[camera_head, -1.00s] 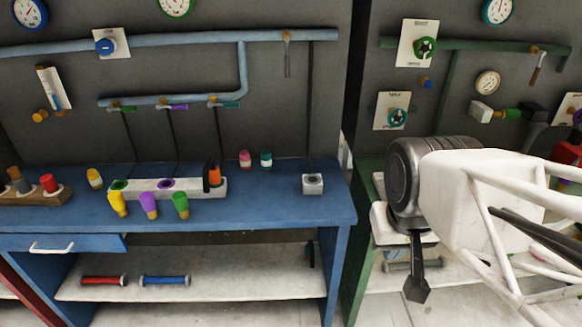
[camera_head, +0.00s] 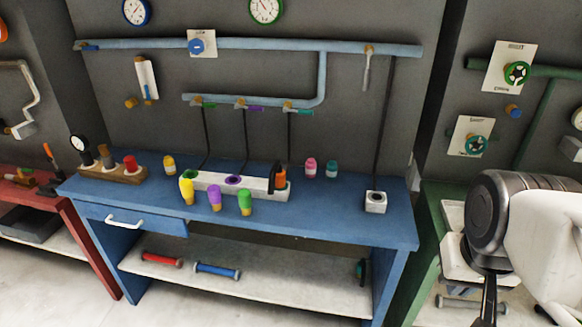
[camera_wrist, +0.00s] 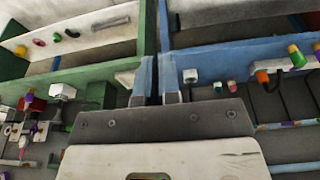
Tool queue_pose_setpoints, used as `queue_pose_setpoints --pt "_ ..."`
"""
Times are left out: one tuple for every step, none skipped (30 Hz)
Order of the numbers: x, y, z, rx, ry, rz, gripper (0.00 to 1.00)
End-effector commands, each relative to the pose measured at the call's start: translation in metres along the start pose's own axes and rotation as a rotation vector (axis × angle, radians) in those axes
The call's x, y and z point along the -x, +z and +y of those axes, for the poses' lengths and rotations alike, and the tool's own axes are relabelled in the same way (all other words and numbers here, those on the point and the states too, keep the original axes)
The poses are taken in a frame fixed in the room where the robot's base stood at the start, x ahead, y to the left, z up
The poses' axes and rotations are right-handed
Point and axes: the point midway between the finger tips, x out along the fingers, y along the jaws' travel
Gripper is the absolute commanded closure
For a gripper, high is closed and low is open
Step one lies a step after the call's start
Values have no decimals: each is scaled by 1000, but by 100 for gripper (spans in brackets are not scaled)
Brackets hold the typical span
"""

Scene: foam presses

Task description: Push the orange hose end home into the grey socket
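The orange hose end (camera_head: 280,180) stands upright beside a black piece at the right end of a white block on the blue bench; I cannot tell how it is seated. It also shows in the wrist view (camera_wrist: 262,77). A small pale grey block with a dark round opening, apparently the grey socket (camera_head: 376,202), sits farther right on the bench. It appears in the wrist view (camera_wrist: 190,75) too. My gripper (camera_wrist: 156,80) shows two fingers apart with nothing between them. In the head view it hangs at the lower right, away from both, its tips cut off.
The white block (camera_head: 210,182) has green and purple ringed openings. Yellow, purple and green capped pieces (camera_head: 215,198) stand before it. Dark hoses hang from the blue pipe (camera_head: 250,97) behind. The right front of the blue bench (camera_head: 330,225) is clear. A green bench (camera_head: 432,215) stands right.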

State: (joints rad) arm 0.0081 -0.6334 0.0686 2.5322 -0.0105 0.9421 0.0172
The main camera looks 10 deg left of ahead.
Motion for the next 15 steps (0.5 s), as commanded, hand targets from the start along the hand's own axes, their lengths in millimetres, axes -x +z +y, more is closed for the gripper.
queue_pose_setpoints --pt "0 0 0 0 0 0 88" --pt "0 0 0 0 0 0 83" --pt "0 0 0 0 0 0 77" --pt "0 0 0 0 0 0 72" --pt "0 0 0 0 0 0 68" --pt "0 0 0 0 0 0 62" --pt "0 0 0 0 0 0 57" --pt "0 0 0 0 0 0 52" --pt "0 0 0 0 0 0 47" --pt "0 0 0 0 0 0 47" --pt "0 0 0 0 0 0 47" --pt "0 0 0 0 0 0 47" --pt "0 0 0 0 0 0 47" --pt "0 0 0 0 0 0 47" --pt "0 0 0 0 0 0 47"
